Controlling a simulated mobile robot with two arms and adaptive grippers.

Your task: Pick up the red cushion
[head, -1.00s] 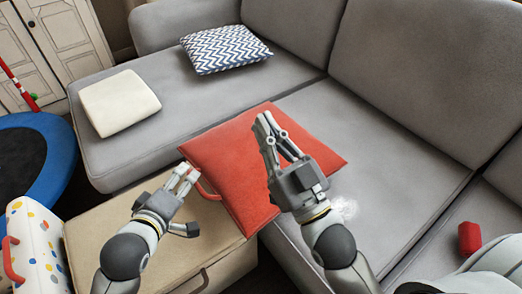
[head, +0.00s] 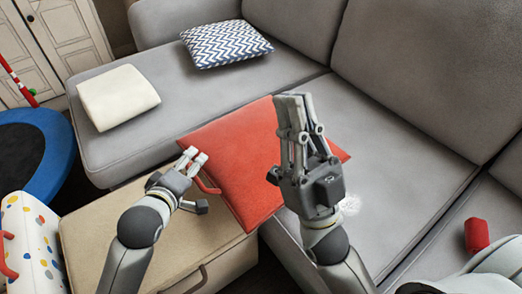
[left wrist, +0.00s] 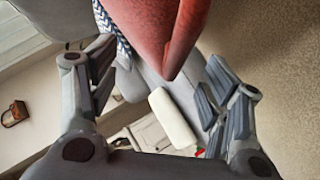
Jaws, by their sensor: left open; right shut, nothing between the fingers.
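The red cushion (head: 238,160) lies flat across the edge of the grey sofa and the beige box in the head view. A red strap handle sticks out at its left edge. My left gripper (head: 191,157) is open beside that handle, at the cushion's left edge. In the left wrist view the red cushion (left wrist: 150,25) fills the top middle, in front of the open fingers (left wrist: 158,85). My right gripper (head: 293,98) is shut and empty, upright over the cushion's right part and hiding some of it.
The beige box (head: 110,228) stands under my left arm. A white cushion (head: 118,97) and a chevron cushion (head: 226,44) lie on the grey sofa (head: 400,160). A small red object (head: 477,235) lies at right. A blue-rimmed trampoline (head: 60,165) stands at left.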

